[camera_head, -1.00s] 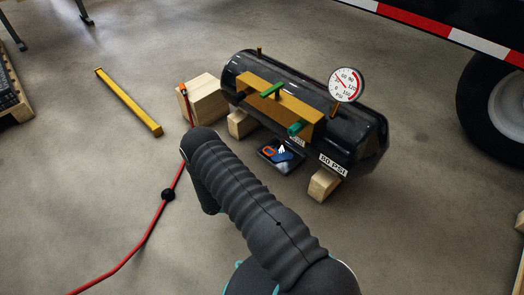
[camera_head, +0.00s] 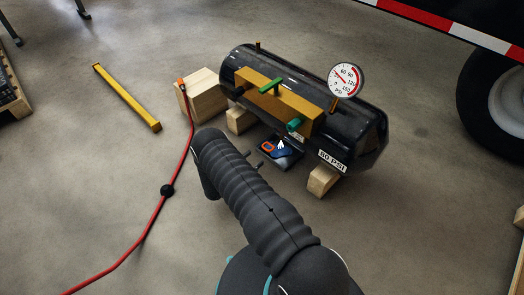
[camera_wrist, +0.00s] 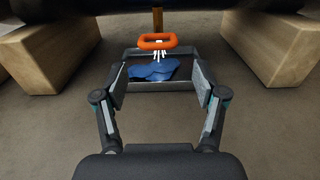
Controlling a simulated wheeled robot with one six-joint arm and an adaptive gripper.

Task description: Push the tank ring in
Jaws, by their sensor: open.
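The orange tank ring (camera_wrist: 158,41) hangs under the black tank (camera_head: 350,125) on a short brass-coloured stem. White streaks come down from it above a dark tray (camera_wrist: 128,56) with a blue patch (camera_wrist: 152,71) in it. The ring also shows in the head view (camera_head: 267,147), low at the tank's near side. My gripper (camera_wrist: 160,82) is open and empty, its fingers spread to either side of the tray in the picture. The ring lies ahead of the fingertips, roughly centred between them, with no visible contact. In the head view my arm hides most of the gripper.
Wooden blocks (camera_wrist: 45,52) and (camera_wrist: 270,52) flank the ring under the tank. A gauge (camera_head: 346,80), brass plate (camera_head: 285,103) and green handles (camera_head: 271,85) are on the tank. A red hose (camera_head: 140,235) and yellow bar (camera_head: 127,98) lie left. A trailer wheel (camera_head: 500,100) stands right.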

